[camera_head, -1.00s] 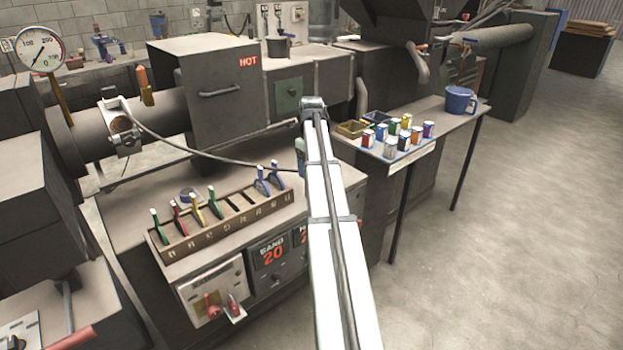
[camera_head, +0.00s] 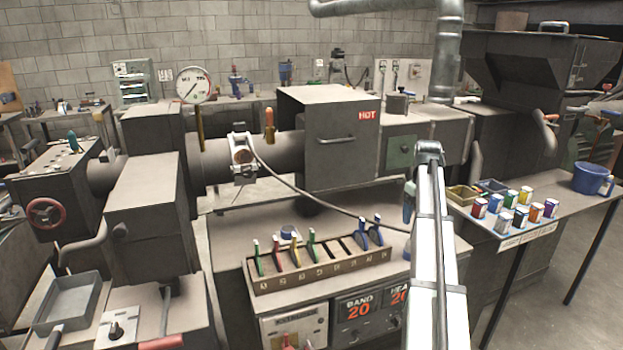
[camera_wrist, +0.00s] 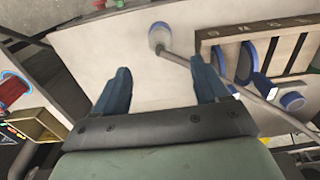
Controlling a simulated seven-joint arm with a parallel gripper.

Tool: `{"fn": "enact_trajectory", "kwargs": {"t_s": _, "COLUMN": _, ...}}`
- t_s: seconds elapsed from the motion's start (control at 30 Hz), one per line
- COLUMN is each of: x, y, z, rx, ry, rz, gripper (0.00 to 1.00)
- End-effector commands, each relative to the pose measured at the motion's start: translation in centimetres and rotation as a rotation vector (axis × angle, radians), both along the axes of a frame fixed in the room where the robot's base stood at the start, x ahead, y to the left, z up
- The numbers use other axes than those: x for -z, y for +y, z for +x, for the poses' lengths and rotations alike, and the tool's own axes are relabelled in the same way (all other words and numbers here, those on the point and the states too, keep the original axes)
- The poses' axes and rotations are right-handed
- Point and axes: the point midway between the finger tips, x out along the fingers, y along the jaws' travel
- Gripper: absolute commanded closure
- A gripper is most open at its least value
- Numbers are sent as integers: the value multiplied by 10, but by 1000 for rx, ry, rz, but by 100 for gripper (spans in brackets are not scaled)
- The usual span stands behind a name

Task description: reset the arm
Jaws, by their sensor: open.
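My gripper (camera_wrist: 162,90) shows in the wrist view with its two blue fingers spread apart and nothing between them. Past the fingers lie the bare bench top and a round blue-rimmed piece (camera_wrist: 160,36) with a grey rod or cable running from it. In the head view my white arm reaches up from the bottom right, and its far end is over the right part of the machine bench (camera_head: 225,255). The fingers are mostly hidden behind the arm there.
A slotted rack (camera_head: 325,272) with several coloured-handled tools stands left of my arm. A box marked HOT (camera_head: 325,150) is behind it. A cable crosses the bench.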

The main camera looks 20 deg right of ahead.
Motion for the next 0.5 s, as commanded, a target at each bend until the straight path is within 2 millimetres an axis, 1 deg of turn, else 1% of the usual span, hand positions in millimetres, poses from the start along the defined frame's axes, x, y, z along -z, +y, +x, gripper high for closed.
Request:
{"fn": "enact_trajectory", "kwargs": {"t_s": 0.07, "x": 1, "y": 1, "z": 0, "rx": 0, "ry": 0, "rz": 0, "gripper": 27}}
{"fn": "enact_trajectory", "kwargs": {"t_s": 0.13, "x": 5, "y": 6, "z": -3, "rx": -4, "ry": 4, "rz": 3, "gripper": 27}}
{"fn": "enact_trajectory", "kwargs": {"t_s": 0.17, "x": 8, "y": 10, "z": -4, "rx": -6, "ry": 6, "rz": 6, "gripper": 27}}
{"fn": "enact_trajectory", "kwargs": {"t_s": 0.23, "x": 20, "y": 26, "z": -11, "rx": -16, "ry": 16, "rz": 15, "gripper": 27}}
{"fn": "enact_trajectory", "kwargs": {"t_s": 0.27, "x": 27, "y": 35, "z": -15, "rx": -21, "ry": 22, "rz": 21, "gripper": 27}}
{"fn": "enact_trajectory", "kwargs": {"t_s": 0.37, "x": 55, "y": 72, "z": -32, "rx": -45, "ry": 48, "rz": 44, "gripper": 27}}
{"fn": "enact_trajectory", "kwargs": {"t_s": 0.4, "x": 68, "y": 88, "z": -40, "rx": -55, "ry": 60, "rz": 54, "gripper": 27}}
{"fn": "enact_trajectory", "kwargs": {"t_s": 0.47, "x": 88, "y": 113, "z": -53, "rx": -70, "ry": 81, "rz": 69, "gripper": 27}}
{"fn": "enact_trajectory", "kwargs": {"t_s": 0.5, "x": 102, "y": 130, "z": -63, "rx": -78, "ry": 97, "rz": 79, "gripper": 27}}
